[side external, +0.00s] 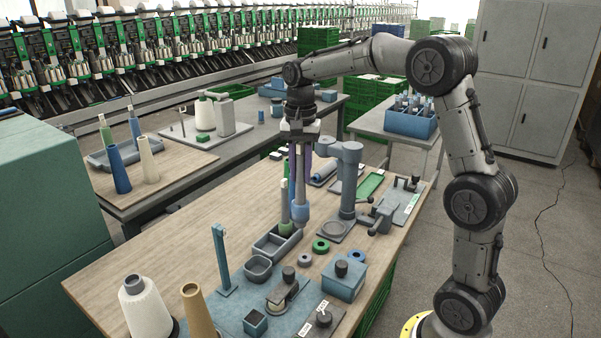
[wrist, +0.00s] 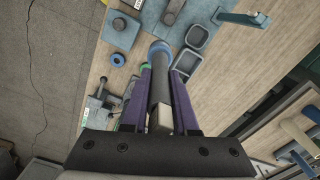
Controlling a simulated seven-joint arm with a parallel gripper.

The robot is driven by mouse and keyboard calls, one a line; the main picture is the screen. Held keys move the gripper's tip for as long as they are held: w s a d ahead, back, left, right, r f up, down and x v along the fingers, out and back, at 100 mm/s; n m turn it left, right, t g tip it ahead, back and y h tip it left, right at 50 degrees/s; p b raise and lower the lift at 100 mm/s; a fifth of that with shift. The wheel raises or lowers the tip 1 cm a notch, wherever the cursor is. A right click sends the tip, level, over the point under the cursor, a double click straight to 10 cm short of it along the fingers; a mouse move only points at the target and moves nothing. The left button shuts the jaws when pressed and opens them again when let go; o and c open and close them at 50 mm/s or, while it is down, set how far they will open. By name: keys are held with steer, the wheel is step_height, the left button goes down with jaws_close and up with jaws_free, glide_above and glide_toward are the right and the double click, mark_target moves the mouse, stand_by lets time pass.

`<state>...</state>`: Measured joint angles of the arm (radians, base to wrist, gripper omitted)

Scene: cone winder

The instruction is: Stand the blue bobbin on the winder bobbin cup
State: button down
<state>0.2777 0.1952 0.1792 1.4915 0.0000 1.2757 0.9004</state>
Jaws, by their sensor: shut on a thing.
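My gripper (side external: 300,168) is shut on the blue bobbin (side external: 300,211), a long pale tube with a blue lower end. The bobbin hangs upright between the purple fingers. In the wrist view the gripper (wrist: 160,88) grips its shaft and its blue end (wrist: 160,50) points away from me. A blue-grey rounded cup (side external: 258,267) stands by the winder's blue base plate (side external: 228,309), left of and nearer the side camera than the bobbin; it also shows in the wrist view (wrist: 197,36). I cannot tell for certain that this is the bobbin cup.
A divided tray (side external: 268,248) with a green-based bobbin (side external: 285,213) is close beside the held bobbin. A blue-grey post (side external: 348,185) rises to its right. A thin blue post (side external: 220,262), a white cone (side external: 146,308) and a tan cone (side external: 198,310) stand nearer the side camera. The left tabletop is clear.

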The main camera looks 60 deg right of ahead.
steer(key=shift+w, duration=0.2)
steer(key=w+a+f, duration=0.5)
steer(key=w+f, duration=0.5)
steer(key=f, duration=0.3)
steer(key=shift+w+a+f, duration=0.2)
steer(key=shift+w+f, duration=0.1)
steer(key=shift+f, duration=0.25)
stand_by(1.0)
steer(key=shift+f, duration=1.4)
